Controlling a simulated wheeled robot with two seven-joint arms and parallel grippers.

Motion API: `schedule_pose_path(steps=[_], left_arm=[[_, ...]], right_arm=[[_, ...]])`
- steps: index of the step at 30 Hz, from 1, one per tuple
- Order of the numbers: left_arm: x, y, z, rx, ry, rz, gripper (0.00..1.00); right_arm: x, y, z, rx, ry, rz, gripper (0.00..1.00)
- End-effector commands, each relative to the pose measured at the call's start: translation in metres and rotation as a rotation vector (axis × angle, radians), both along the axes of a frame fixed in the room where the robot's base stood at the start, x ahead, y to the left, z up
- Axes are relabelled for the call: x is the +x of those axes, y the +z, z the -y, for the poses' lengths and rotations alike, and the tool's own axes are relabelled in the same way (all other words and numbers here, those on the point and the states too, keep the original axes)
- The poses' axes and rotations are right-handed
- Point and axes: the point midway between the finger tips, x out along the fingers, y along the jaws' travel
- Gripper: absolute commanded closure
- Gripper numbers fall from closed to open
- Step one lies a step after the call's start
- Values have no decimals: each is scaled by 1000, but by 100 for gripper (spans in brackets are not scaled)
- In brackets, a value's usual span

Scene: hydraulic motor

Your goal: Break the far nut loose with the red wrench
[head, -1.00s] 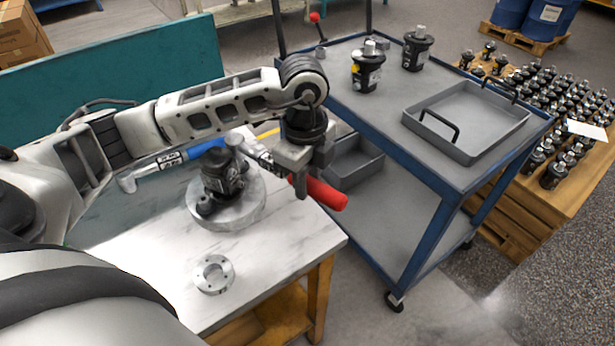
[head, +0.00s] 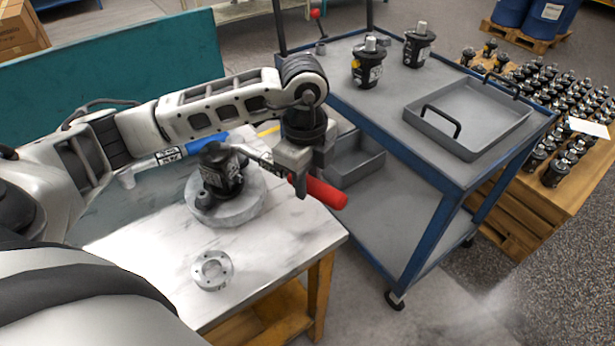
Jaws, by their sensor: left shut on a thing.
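My left gripper (head: 305,172) is shut on the red-handled wrench (head: 325,193), above the right part of the table. The red handle sticks out to the lower right of the gripper. The metal shaft runs up and left towards the black hydraulic motor (head: 222,172), which stands on a round grey plate (head: 235,212). The wrench's head end is at the upper right side of the motor, and I cannot tell whether it sits on a nut. The far nut cannot be made out. My right gripper is not in view.
A blue-handled wrench (head: 205,145) lies behind the motor. A flanged metal ring (head: 212,270) lies near the front of the table (head: 285,240). To the right, a blue cart (head: 400,165) carries two motors and a grey tray (head: 470,148). A pallet holds many more motors.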

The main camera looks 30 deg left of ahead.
Motion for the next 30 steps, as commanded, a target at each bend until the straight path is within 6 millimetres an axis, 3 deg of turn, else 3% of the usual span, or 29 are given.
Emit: schedule_pose_path(steps=[17,30], left_arm=[[-1,-10,3,-8,2,-9,100],[14,-11,2,-7,89,-8,100]], right_arm=[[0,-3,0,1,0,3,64],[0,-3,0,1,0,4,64]])
